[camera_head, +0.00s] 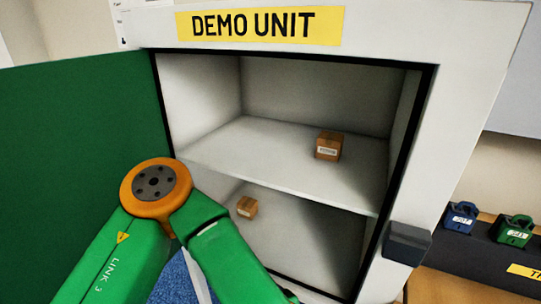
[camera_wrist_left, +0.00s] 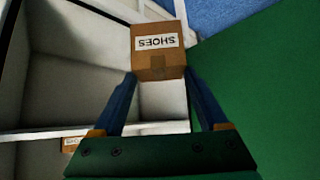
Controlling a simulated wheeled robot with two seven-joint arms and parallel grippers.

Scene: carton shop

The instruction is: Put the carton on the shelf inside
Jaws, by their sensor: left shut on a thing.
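One carton (camera_head: 327,146), brown with a white label, sits on the cabinet's middle shelf (camera_head: 270,160), right of centre in the head view. My left gripper (camera_wrist_left: 158,82) is shut on a brown carton (camera_wrist_left: 155,52) labelled SHOES, which reads upside down in the left wrist view. The blue fingers press on its two sides. The left gripper does not show in the head view; only my green arm (camera_head: 120,255) does. My right gripper is not in view.
A smaller-looking carton (camera_head: 247,207) shows in the lower compartment. Another carton (camera_wrist_left: 72,145) shows partly in the left wrist view. The green door (camera_head: 70,140) stands open at left. A dark latch (camera_head: 408,243) is on the right frame. Padlocks (camera_head: 514,230) sit at right.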

